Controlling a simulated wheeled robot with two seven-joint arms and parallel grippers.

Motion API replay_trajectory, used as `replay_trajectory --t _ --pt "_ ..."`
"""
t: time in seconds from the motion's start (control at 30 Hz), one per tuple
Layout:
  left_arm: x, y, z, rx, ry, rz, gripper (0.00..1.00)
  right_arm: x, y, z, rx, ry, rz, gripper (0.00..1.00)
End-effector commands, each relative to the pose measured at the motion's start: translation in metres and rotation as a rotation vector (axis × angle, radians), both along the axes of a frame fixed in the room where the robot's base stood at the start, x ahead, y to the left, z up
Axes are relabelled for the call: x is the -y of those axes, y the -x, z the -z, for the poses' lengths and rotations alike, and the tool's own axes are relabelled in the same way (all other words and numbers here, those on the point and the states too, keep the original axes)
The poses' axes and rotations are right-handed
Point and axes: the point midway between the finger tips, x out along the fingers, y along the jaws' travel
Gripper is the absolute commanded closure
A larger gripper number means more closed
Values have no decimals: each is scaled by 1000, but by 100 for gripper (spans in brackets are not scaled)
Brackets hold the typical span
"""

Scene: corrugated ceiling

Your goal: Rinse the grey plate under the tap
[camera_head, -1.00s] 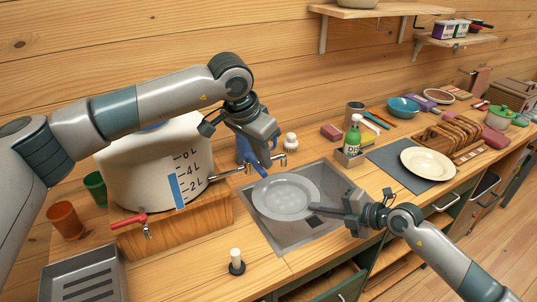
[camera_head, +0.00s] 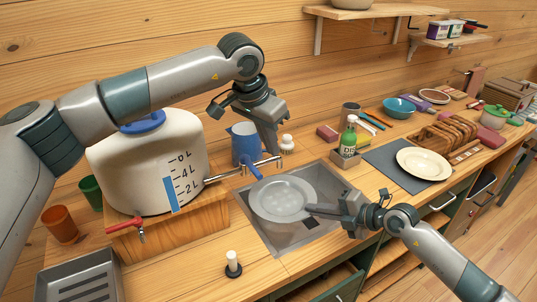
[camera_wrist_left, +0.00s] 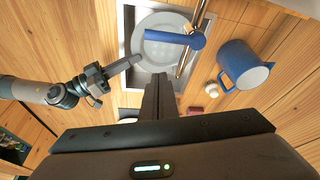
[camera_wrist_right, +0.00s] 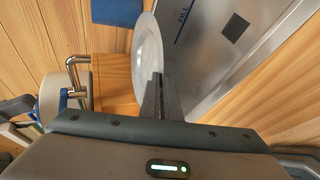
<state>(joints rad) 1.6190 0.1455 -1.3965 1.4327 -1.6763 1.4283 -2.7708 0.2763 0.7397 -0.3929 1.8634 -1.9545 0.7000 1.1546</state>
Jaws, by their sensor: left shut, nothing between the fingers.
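The grey plate (camera_head: 283,199) is over the sink basin, below and to the right of the tap; its rim shows in the right wrist view (camera_wrist_right: 149,50). My right gripper (camera_head: 312,209) is shut on the plate's right edge. The tap (camera_head: 265,162) is a metal pipe from the white water tank (camera_head: 145,165), with a blue lever (camera_head: 254,172). In the left wrist view the lever (camera_wrist_left: 172,38) lies across the view of the plate. My left gripper (camera_head: 277,152) is shut and empty, close to the tap's end; touching or apart is unclear. No water stream is visible.
The sink (camera_head: 300,236) is set in the wooden counter. A blue jug (camera_head: 243,143) stands behind the tap. A red-handled tap (camera_head: 124,225) is at front left.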

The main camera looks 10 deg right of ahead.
Motion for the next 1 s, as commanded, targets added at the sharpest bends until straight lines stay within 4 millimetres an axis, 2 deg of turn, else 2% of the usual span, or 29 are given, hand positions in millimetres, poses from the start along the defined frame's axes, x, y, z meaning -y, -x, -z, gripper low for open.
replay_trajectory --t 0.2,0.4,0.57,1.0 --pt "-13 4 -38 2 1 0 100 0 0 -2 3 -1 0 100" --pt "-21 7 -60 1 1 0 100 0 0 -2 3 -1 0 100" --pt "-23 8 -67 -1 1 0 100 0 0 -2 3 -1 0 100" --pt "-23 9 -69 -1 1 0 100 0 1 -2 2 -2 0 100"
